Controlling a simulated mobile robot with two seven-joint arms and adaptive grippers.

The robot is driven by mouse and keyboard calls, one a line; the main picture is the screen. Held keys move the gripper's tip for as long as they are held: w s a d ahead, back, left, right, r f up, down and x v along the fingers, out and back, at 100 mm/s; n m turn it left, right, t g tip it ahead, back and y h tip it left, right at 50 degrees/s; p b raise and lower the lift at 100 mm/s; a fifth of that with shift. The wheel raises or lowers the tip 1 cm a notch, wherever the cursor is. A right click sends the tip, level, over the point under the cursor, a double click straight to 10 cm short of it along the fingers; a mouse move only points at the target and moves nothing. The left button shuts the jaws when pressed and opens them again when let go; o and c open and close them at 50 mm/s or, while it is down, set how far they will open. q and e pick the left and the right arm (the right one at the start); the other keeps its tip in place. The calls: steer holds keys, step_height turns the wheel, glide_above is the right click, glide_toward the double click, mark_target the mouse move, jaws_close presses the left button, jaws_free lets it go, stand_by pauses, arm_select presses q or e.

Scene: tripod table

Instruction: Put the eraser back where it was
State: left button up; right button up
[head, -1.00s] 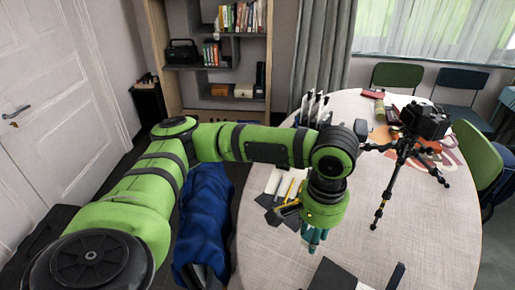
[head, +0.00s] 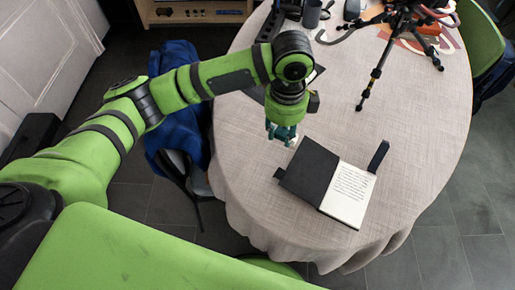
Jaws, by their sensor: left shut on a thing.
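My left gripper (head: 282,133) points down over the left part of the round table (head: 420,150), just beyond an open notebook. Its teal fingers are shut on a small pale thing (head: 292,142) at the fingertips, which appears to be the eraser. The fingers hide most of it. I cannot tell whether it touches the tabletop. My right gripper is not in view.
The open notebook (head: 347,192) has a dark cover and a printed page. A dark slim object (head: 378,156) lies at its right corner. A black tripod (head: 376,72) stands at the back right. The right tabletop is clear.

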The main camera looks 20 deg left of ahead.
arm_select(q)
steer(key=d+f+m, duration=0.1)
steer(key=d+f+m+b, duration=0.1)
steer(key=m, duration=0.1)
steer(key=shift+d+f+m, duration=0.1)
steer(key=shift+f+m, duration=0.2)
steer(key=shift+f, duration=0.1)
steer(key=shift+w+a+f, duration=0.2)
steer(key=p, duration=0.1)
glide_above(255, 144)
step_height(255, 144, down, 6)
steer(key=shift+s+d+f, duration=0.1)
steer(key=shift+f, duration=0.25)
steer(key=shift+f+p, duration=0.45)
steer(key=shift+f, duration=1.5)
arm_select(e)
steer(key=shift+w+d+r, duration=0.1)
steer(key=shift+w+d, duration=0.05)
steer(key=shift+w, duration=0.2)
arm_select(q)
steer(key=shift+f, duration=0.1)
steer(key=o, duration=1)
steer(key=r+b, duration=0.1)
steer(key=r, duration=1.1)
steer(key=shift+a+r, duration=0.15)
steer(key=shift+a, duration=0.05)
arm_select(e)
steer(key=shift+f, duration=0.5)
